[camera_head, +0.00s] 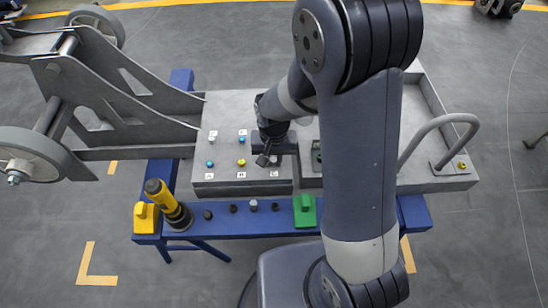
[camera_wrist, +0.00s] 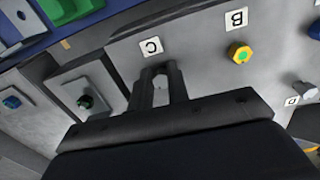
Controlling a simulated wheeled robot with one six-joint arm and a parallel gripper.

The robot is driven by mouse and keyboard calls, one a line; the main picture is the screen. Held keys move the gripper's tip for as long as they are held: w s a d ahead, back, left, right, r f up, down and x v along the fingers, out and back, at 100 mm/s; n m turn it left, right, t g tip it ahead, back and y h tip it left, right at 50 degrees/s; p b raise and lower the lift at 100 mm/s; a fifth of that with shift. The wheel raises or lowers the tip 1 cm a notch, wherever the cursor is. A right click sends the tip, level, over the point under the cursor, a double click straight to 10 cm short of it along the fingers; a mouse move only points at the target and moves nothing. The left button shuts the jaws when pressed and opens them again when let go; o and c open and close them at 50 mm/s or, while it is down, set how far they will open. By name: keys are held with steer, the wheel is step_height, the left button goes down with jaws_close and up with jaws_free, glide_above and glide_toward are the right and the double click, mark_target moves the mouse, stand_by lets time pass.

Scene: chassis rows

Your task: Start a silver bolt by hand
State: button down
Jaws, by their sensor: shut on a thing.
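My gripper (camera_head: 265,160) is over the right part of the grey panel (camera_head: 225,105), low and close to its face. In the wrist view its two fingers (camera_wrist: 160,72) point at the panel beside the label C (camera_wrist: 151,46). They are shut on what seems to be the silver bolt, mostly hidden between the fingertips. I cannot tell whether its tip is in a hole. A yellow bolt with a green centre (camera_wrist: 239,53) sits by label B (camera_wrist: 236,18). Blue and yellow bolts (camera_head: 241,162) show left of my gripper in the head view.
A blue bench rail (camera_head: 230,226) in front carries a yellow-and-black tool (camera_head: 168,203), a yellow block (camera_head: 146,217), a green block (camera_head: 306,210), a small silver part (camera_head: 253,205) and several dark parts. A grey handle (camera_head: 440,125) stands at right; a wheeled frame (camera_head: 100,75) at left.

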steer(key=c, duration=1.3)
jaws_free()
step_height(320, 180, up, 11)
steer(key=shift+f+p, duration=0.1)
steer(key=shift+p, duration=0.5)
steer(key=shift+f, duration=0.1)
step_height(320, 180, down, 11)
steer(key=shift+f+b, duration=0.1)
steer(key=shift+b, duration=0.55)
steer(key=shift+r+n, duration=0.3)
steer(key=shift+n, duration=0.1)
steer(key=shift+d+n, duration=0.1)
steer(key=shift+n, duration=1.4)
